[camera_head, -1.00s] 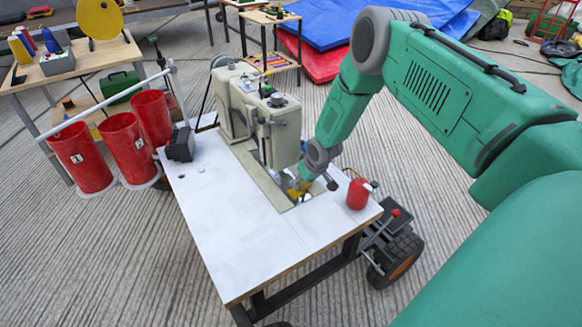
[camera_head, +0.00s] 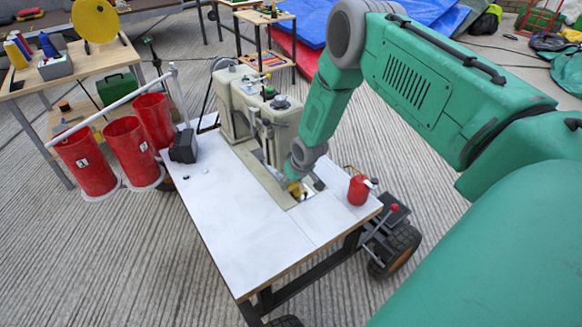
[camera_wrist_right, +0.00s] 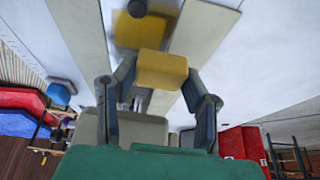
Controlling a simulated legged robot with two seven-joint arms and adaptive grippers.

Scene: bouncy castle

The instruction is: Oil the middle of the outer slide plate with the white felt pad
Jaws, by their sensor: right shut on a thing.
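The sewing machine (camera_head: 275,122) stands on a white table, with its pale bed strip (camera_head: 272,184) set into the tabletop. My right gripper (camera_head: 296,190) is low over the front end of this strip, beside the needle end. In the wrist view my right gripper (camera_wrist_right: 160,75) is shut on a yellow block (camera_wrist_right: 162,70). A blurred yellow patch (camera_wrist_right: 127,32) shows beyond the block, over the pale plates (camera_wrist_right: 200,40); I cannot tell if it is a reflection. No white felt face is visible on the block. I cannot tell whether the block touches a plate. My left gripper is out of view.
A small black box (camera_head: 184,147) sits at the table's left edge. Red bins (camera_head: 130,150) stand to the left. The front of the table is clear.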

